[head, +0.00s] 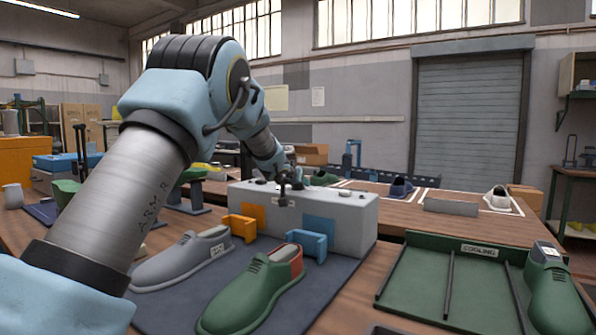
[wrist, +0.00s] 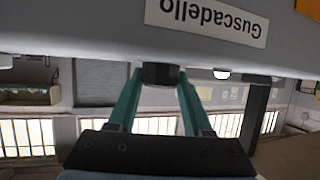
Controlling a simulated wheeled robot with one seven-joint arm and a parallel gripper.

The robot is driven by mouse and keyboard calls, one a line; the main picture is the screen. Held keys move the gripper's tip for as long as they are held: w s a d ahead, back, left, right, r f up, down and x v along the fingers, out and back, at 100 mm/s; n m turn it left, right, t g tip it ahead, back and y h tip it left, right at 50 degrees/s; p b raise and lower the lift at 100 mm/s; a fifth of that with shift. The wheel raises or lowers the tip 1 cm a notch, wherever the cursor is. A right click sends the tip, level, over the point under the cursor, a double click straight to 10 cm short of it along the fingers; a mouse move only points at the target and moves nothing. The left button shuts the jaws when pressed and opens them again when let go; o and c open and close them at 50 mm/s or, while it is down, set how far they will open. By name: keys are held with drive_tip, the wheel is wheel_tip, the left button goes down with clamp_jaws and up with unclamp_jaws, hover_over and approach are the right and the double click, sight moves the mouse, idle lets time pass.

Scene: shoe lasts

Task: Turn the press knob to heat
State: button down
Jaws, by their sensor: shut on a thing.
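The press is a long grey box (head: 340,222) in the middle of the bench in the head view. Its grey face (wrist: 60,35) with an upside-down "Guscadello" label (wrist: 207,18) fills the top of the wrist view. A short dark knob (wrist: 160,73) stands out from the press between the teal fingers. My gripper (wrist: 159,84) is shut on this knob, one finger on each side. In the head view my arm reaches over to the press, and the gripper is small and partly hidden there. I cannot read any heat mark or the knob's pointing direction.
A grey shoe (head: 183,260) and a green shoe (head: 255,290) lie on a dark mat in front of the press. Orange (head: 246,229) and blue (head: 306,243) brackets are at its front. A green cooling tray (head: 425,275) is at right.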

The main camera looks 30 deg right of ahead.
drive_tip(key=shift+r+m+g+h+p, duration=0.25)
drive_tip(key=shift+m+g+p, duration=0.2)
drive_tip(key=shift+p, duration=1.1)
drive_tip(key=shift+r+m+g+h+p, duration=0.15)
drive_tip(key=shift+m+g+h+p, duration=0.25)
drive_tip(key=shift+p, duration=1.15)
drive_tip(key=shift+m+g+p, duration=0.25)
drive_tip(key=shift+p, duration=0.3)
drive_tip(key=shift+f+m+h+p, duration=0.2)
drive_tip(key=shift+m+h+p, duration=0.1)
drive_tip(key=shift+p, duration=0.9)
drive_tip(key=shift+f+g+p, duration=0.2)
drive_tip(key=shift+g+p, duration=0.15)
drive_tip(key=shift+g, duration=0.15)
drive_tip(key=shift+c, duration=1.6)
unclamp_jaws()
